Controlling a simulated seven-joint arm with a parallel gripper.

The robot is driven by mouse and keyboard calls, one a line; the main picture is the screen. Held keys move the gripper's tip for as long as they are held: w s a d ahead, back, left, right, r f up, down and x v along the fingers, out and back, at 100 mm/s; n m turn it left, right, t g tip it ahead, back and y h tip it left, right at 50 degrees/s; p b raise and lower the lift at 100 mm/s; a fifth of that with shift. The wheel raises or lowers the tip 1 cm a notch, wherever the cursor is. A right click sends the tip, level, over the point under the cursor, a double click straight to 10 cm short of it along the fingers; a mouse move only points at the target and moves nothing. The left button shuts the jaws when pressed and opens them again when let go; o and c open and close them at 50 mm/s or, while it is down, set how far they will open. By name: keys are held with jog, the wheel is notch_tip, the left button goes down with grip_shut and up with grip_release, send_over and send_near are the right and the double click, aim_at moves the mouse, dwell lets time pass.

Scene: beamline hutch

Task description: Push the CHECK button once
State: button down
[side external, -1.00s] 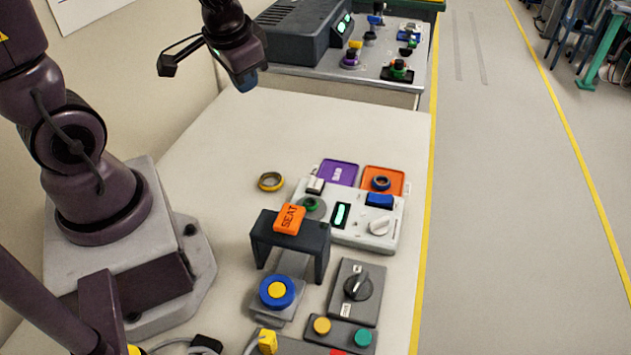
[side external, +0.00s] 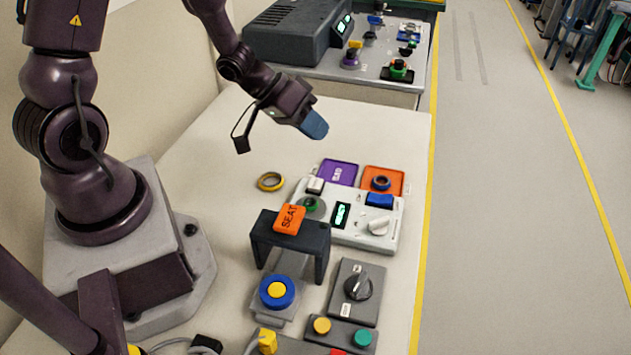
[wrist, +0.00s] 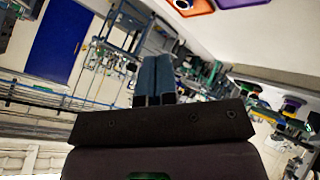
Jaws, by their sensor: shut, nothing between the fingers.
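A white control panel (side external: 352,236) lies on the bench in the side view. It carries a blue button (side external: 380,201), a small white button (side external: 315,186), a lit green display (side external: 341,215), a white knob (side external: 378,227) and a round green-centred recess (side external: 312,206). I cannot read the word CHECK on any of them. My gripper (side external: 316,128) is shut and empty, in the air above and beyond the panel, touching nothing, its blue fingertips tilted down to the right. In the wrist view my shut fingers (wrist: 154,75) show, with no panel button visible beyond them.
Purple (side external: 338,172) and orange (side external: 398,177) trays adjoin the panel; a dark ring (side external: 380,183) sits in the orange one. A yellow ring (side external: 270,181) lies left. A dark bridge (side external: 320,240) bearing an orange SEAT block (side external: 289,218) stands in front, near a blue-and-yellow button (side external: 277,291).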

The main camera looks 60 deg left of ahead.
aim_at(315, 181)
jog(key=shift+f, duration=0.15)
jog(key=shift+f, duration=4.3)
jog(key=shift+f, duration=0.4)
jog(key=shift+f, duration=0.4)
jog(key=shift+r, duration=0.85)
jog(key=shift+r, duration=0.1)
